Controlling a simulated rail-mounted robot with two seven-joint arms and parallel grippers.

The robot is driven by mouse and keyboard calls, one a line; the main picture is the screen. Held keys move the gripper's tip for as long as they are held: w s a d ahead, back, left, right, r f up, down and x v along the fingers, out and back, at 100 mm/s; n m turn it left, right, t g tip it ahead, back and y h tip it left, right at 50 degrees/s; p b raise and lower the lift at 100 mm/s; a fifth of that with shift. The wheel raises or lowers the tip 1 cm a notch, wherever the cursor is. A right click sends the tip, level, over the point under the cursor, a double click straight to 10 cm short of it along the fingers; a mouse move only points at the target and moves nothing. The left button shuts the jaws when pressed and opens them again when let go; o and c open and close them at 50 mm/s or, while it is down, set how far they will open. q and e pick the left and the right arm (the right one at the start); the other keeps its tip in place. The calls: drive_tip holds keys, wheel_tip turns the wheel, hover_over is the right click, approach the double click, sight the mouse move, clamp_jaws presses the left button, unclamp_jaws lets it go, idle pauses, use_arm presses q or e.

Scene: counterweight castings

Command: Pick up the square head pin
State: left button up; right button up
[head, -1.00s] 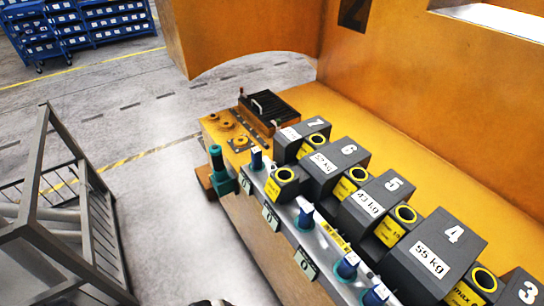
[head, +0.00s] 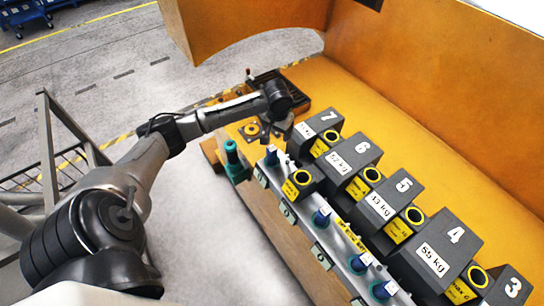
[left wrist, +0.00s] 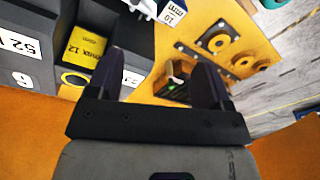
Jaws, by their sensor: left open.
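Several blue-topped pins stand along the metal rail, among them a near one (head: 321,217) and the far-end one (head: 271,156). I cannot tell which pin has the square head. My left gripper (head: 285,127) is over the far end of the orange bed, beside block 7, mostly hidden by my wrist. In the left wrist view its two dark fingers (left wrist: 161,85) are apart with nothing held. Beyond them show a yellow plate (left wrist: 238,38) with round holes and a dark part with a pale handle (left wrist: 176,74).
Grey numbered weight blocks (head: 448,242) with yellow-ringed parts (head: 412,216) line the bed's right side. A dark slotted tray (head: 296,97) lies behind my wrist. An orange wall (head: 440,80) rises at right; a grey metal frame (head: 48,150) stands at left.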

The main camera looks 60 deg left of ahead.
sight(273, 148)
use_arm(q)
drive_tip(key=f, duration=0.3)
drive_tip(key=a+f+n, duration=0.1)
drive_tip(key=f, duration=0.1)
drive_tip(key=f+n+h, duration=0.1)
drive_tip(key=f, duration=0.2)
drive_tip(key=shift+s+a+f+g+p, duration=0.15)
drive_tip(key=shift+s+f+g+p, duration=0.2)
drive_tip(key=shift+s+g+p, duration=0.05)
drive_tip(key=shift+s+a+f+p, duration=0.15)
drive_tip(key=shift+f+p, duration=0.35)
drive_tip(key=shift+f, duration=2.15)
